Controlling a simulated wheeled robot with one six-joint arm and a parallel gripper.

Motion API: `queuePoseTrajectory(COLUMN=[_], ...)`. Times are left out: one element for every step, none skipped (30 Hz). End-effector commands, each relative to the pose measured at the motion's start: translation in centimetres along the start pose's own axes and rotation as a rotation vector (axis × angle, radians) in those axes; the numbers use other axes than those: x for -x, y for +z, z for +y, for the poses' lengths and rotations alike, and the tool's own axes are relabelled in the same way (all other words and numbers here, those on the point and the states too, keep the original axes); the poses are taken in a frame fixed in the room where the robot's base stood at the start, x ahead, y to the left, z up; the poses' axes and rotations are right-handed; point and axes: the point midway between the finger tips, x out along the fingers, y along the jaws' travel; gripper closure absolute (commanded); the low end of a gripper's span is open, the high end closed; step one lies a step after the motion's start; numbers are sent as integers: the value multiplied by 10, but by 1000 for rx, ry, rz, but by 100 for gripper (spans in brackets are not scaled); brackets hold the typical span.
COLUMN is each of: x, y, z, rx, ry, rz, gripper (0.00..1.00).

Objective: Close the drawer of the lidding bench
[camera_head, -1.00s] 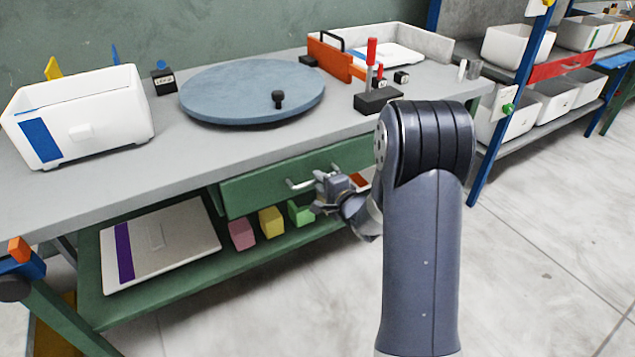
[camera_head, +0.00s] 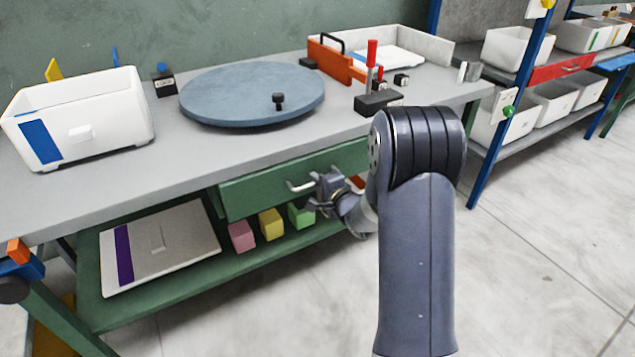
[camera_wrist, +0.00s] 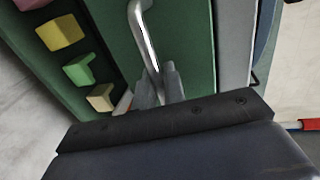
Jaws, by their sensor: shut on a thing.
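The green drawer (camera_head: 255,190) sits under the grey top of the lidding bench (camera_head: 330,137). Its front shows in the wrist view (camera_wrist: 188,40) too. I cannot tell exactly how far it stands out. Its metal bar handle (camera_head: 298,187) also shows in the wrist view (camera_wrist: 144,38), running down between my fingers. My gripper (camera_head: 322,188) is shut on the handle near its right end, and it shows from behind in the wrist view (camera_wrist: 160,86). My arm hides the right part of the drawer front.
A lower shelf holds a white lid (camera_head: 160,245) and pink (camera_head: 241,236), yellow (camera_head: 271,224) and green (camera_head: 300,214) blocks. On top stand a white bin (camera_head: 110,120), a blue turntable (camera_head: 230,90) and a red-handled clamp (camera_head: 376,100). Free floor lies at right.

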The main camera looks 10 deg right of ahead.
Motion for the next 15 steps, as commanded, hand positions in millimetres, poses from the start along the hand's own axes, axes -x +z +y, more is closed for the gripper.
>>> queuePoseTrajectory(x=[0,0,0,0,0,0,0,0,-1,-2,-4,-7,-10,-13,-16], y=[0,0,0,0,0,0,0,0,0,0,0,0,0,0,0], z=[0,0,0,0,0,0,0,0,0,-1,-1,-2,-4,-4,-4], rx=[0,0,0,0,0,0,0,0,0,0,0,0,0,0,-1], ry=[1,1,1,1,1,1,1,1,1,1,2,2,2,1,2], rz=[0,0,0,0,0,0,0,0,0,0,-1,-1,-1,-1,0], gripper=[100,100,100,100,100,100,100,100,100,100,100,100,100,100,100])
